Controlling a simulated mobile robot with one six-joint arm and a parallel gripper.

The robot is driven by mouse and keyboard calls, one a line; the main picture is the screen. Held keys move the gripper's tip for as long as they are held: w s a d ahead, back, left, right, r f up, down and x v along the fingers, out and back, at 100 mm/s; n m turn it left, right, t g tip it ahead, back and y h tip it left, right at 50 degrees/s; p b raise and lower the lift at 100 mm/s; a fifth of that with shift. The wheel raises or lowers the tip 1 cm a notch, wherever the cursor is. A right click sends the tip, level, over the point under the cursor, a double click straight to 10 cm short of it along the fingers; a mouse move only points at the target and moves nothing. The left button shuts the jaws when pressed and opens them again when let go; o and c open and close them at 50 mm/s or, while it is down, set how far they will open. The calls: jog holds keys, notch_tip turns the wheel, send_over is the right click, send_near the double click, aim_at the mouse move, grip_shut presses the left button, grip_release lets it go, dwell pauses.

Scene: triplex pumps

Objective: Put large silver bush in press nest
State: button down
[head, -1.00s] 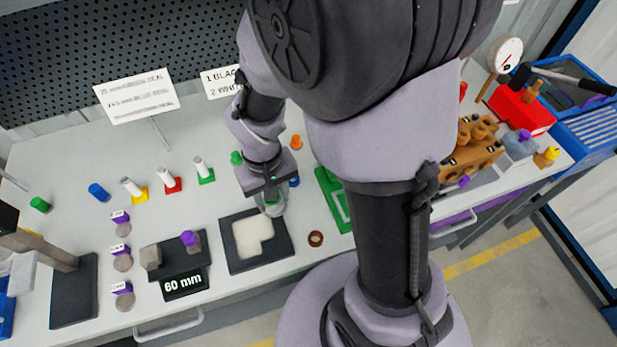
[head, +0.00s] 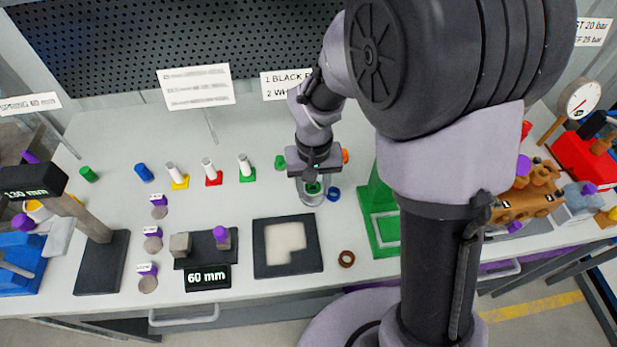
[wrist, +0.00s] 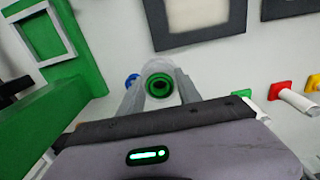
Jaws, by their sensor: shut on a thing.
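My gripper (head: 312,184) is shut on the large silver bush (head: 311,198), a short silvery ring or cup. It hangs upright over the bench, behind the black-framed tray. Green shows inside its bore; I cannot tell whether that is part of it or something in or below it. In the wrist view the fingers (wrist: 158,88) flank the bush (wrist: 158,68). The green press (head: 380,215) stands to the right, partly hidden by my arm, and shows at upper left in the wrist view (wrist: 72,62). I cannot make out its nest.
The black-framed tray (head: 263,268) lies in front of the gripper, a brown ring (head: 346,258) beside it. A blue piece (head: 334,193) is close right of the bush. Coloured pegged pieces (head: 211,172) stand left. A 60 mm gauge (head: 206,277) is at front left.

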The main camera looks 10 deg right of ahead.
jog(key=w, duration=0.2)
jog(key=shift+w+a+f, duration=0.2)
jog(key=shift+w, duration=0.1)
jog(key=shift+w+f+b, duration=0.1)
jog(key=shift+f+b, duration=1.05)
jog(key=shift+f, duration=0.5)
jog(key=shift+f, duration=0.25)
jog(key=c, duration=1.1)
grip_release()
jog(key=shift+r, duration=0.1)
